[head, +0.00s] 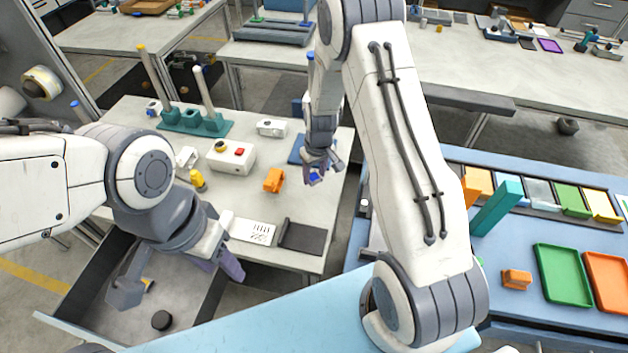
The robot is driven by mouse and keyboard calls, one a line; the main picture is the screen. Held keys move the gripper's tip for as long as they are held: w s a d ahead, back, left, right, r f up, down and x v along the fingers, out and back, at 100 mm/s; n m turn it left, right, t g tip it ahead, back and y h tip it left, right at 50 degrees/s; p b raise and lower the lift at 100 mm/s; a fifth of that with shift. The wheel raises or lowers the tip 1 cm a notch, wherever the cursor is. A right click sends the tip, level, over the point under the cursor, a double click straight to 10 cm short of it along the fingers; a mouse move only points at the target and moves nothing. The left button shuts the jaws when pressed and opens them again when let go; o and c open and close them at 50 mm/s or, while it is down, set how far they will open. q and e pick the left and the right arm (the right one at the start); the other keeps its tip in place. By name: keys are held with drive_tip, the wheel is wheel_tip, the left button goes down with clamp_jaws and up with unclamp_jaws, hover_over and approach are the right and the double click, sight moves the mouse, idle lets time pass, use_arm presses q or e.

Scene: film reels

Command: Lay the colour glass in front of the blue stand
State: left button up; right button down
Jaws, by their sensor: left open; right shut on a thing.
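My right gripper (318,170) hangs over the right part of the white table. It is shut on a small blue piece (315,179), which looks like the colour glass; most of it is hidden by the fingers. A blue stand (296,150) is on the table just behind and left of this gripper, partly covered by it. I cannot tell whether the blue piece touches the table. My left gripper (182,280) is open with its fingers wide apart, over the open grey drawer at the front left.
The white table (260,205) also holds a teal stand with rods (205,125), a white box with a red button (232,157), an orange block (273,180), a yellow bottle (198,181) and a dark pad (303,238). A blue bench with green tray (563,275) is at right.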

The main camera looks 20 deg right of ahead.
sight(315, 179)
wheel_tip(315, 179, down, 3)
drive_tip(key=shift+f+p, duration=0.2)
drive_tip(key=shift+p, duration=0.2)
drive_tip(key=shift+f, duration=0.3)
drive_tip(key=shift+f, duration=0.15)
drive_tip(key=shift+c, duration=1.5)
unclamp_jaws()
